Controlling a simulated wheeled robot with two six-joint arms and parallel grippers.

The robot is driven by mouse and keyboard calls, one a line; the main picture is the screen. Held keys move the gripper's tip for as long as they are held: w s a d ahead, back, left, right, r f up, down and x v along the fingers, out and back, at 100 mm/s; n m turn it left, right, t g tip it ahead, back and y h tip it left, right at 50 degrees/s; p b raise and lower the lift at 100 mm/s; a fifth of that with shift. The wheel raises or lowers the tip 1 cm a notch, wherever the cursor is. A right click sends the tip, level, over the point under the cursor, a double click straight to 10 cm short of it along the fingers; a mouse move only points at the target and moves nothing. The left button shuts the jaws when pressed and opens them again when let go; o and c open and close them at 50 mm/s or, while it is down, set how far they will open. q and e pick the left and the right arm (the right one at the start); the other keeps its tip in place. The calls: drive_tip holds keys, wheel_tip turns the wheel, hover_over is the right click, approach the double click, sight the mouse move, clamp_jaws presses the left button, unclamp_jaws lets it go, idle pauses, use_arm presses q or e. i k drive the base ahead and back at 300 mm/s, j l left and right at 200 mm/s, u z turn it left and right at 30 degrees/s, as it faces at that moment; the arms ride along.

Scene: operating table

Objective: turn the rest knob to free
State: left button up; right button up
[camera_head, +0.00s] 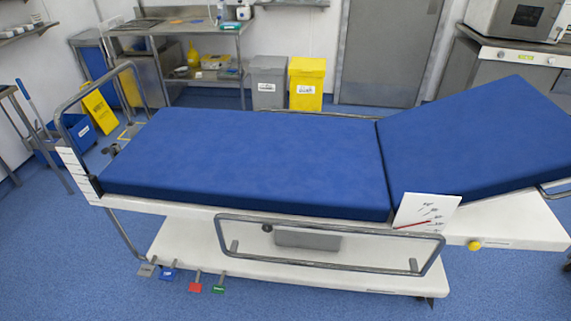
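A small round yellow knob (474,245) sits on the side of the white frame under the raised section, at the right; it is likely the rest knob. Its turn position is too small to read. The operating table has a blue flat mattress (250,160) and a blue backrest (475,135) tilted up to the right. A white placard (428,210) with marks and a red line stands at the hinge; its text is unreadable. Neither of my grippers is in view.
A metal side rail (330,262) runs along the table's near side. Grey, blue, red and green pedals (195,287) stick out low at the left. Bins (307,83), a steel bench (185,28) and a cabinet (510,70) stand behind. The near floor is clear.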

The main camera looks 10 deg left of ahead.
sight(473, 245)
drive_tip(key=z, duration=1.25)
